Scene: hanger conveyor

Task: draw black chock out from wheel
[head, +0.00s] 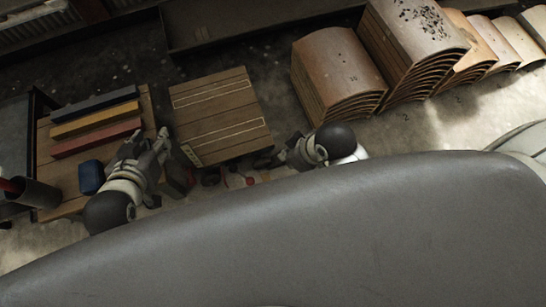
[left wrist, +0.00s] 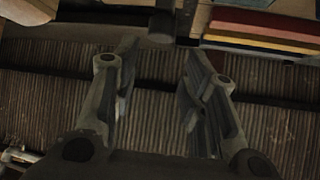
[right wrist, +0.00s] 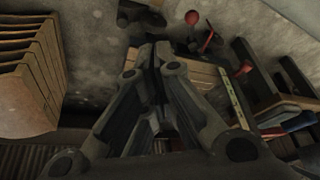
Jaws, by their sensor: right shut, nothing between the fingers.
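My left gripper (head: 150,142) is over the edge of the wooden pallet at the left in the head view. In the left wrist view my left gripper (left wrist: 158,52) is open, with nothing visible between its fingers. A dark block-like piece (left wrist: 162,24) shows beyond its fingertips; I cannot tell whether it is the black chock. My right gripper (right wrist: 155,50) is shut and empty in the right wrist view. A black object (right wrist: 138,16) lies on the floor beyond it, of unclear identity. I cannot make out the wheel for certain in any view.
A slatted wooden platform (head: 215,110) with yellow outlines stands between the arms. Blue (head: 95,104), yellow (head: 95,120) and red (head: 96,138) bars lie on the left pallet (head: 45,150). Stacks of curved brown panels (head: 330,70) stand at the right. Bare floor shows behind the platform.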

